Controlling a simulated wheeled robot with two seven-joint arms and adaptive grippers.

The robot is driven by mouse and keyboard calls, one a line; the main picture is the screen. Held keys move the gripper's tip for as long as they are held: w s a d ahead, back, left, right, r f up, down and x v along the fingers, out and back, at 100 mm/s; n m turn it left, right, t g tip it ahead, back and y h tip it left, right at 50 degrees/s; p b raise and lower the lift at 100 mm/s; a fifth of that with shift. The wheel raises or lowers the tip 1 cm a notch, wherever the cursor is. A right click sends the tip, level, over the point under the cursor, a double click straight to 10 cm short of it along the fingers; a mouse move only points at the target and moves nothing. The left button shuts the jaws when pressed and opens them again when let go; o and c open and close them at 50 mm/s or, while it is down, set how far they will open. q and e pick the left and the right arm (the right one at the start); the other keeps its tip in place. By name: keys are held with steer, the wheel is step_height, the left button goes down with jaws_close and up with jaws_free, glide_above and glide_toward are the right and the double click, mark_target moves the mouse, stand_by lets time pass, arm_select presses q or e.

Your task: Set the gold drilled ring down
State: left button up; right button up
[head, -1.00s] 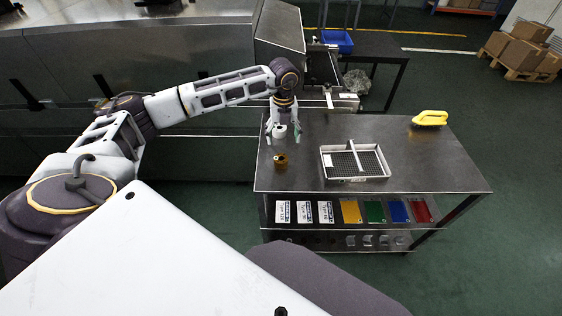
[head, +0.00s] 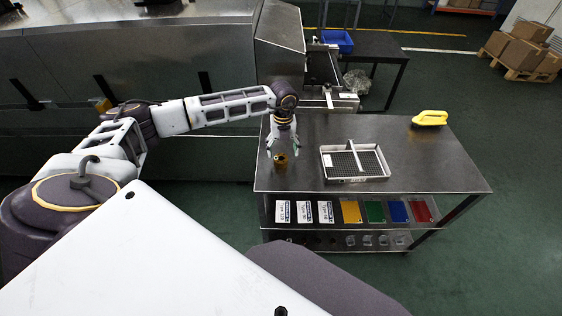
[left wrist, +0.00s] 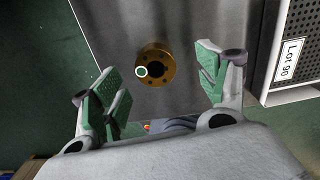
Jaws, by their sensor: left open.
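The gold drilled ring (head: 280,160) stands on the metal table top (head: 415,160) near its left end. In the left wrist view the ring (left wrist: 157,66) shows a dark central bore, small holes and a pale-rimmed green spot at its left edge. My left gripper (head: 283,155) is open above and around the ring in the head view. In the left wrist view its green-padded fingers (left wrist: 162,88) are spread wide, with the ring ahead between their lines and clear of both pads. My right gripper is not in view.
A white tray with a dark mesh floor (head: 326,162) stands right of the ring; its label reads "Lot 90" in the left wrist view. A yellow handled object (head: 430,118) lies at the back right. Labels and coloured plates lie on the shelf below.

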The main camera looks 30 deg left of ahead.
mark_target(281, 158)
arm_select(q)
steer(key=f, duration=0.2)
steer(key=s+f, duration=0.1)
steer(key=f, duration=0.1)
steer(key=shift+a, duration=0.15)
steer(key=shift+f, duration=0.5)
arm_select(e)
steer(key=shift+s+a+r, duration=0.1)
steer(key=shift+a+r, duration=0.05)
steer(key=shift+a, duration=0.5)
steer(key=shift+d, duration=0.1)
